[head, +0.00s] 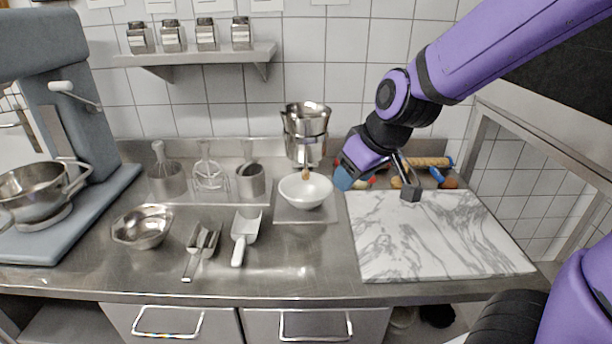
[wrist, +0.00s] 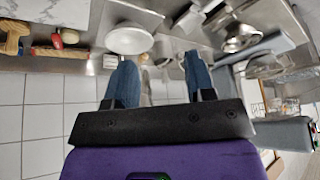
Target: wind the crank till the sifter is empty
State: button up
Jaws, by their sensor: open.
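The metal sifter (head: 306,120) stands upright against the tiled wall in the head view, above a white bowl (head: 306,190). A small brown knob (head: 305,175) shows below the sifter, just over the bowl; it may be the crank's handle. What is inside the sifter cannot be seen. My gripper (head: 343,179) is to the right of the sifter and bowl, apart from both. In the wrist view its two blue fingers (wrist: 160,80) are spread. The white bowl (wrist: 130,40) lies beyond the left finger there. Blurred shapes between the fingers cannot be identified.
A marble slab (head: 435,240) lies under my arm, with a rolling pin (head: 430,162) behind it. A whisk holder (head: 210,178), scoops (head: 245,235) and a metal bowl (head: 143,226) stand left. A mixer (head: 60,130) fills the far left. The counter's front strip is clear.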

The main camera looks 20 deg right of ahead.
jog(key=w+a+f+n+h, duration=0.25)
jog(key=w+f, duration=0.35)
jog(key=f, duration=0.5)
jog(key=n+t+h, duration=0.6)
jog(key=n+t, duration=0.6)
jog(key=n, duration=0.4)
send_near(306, 178)
jog(key=x, duration=1.1)
jog(key=shift+w, duration=0.25)
jog(key=shift+c, duration=0.3)
grip_shut()
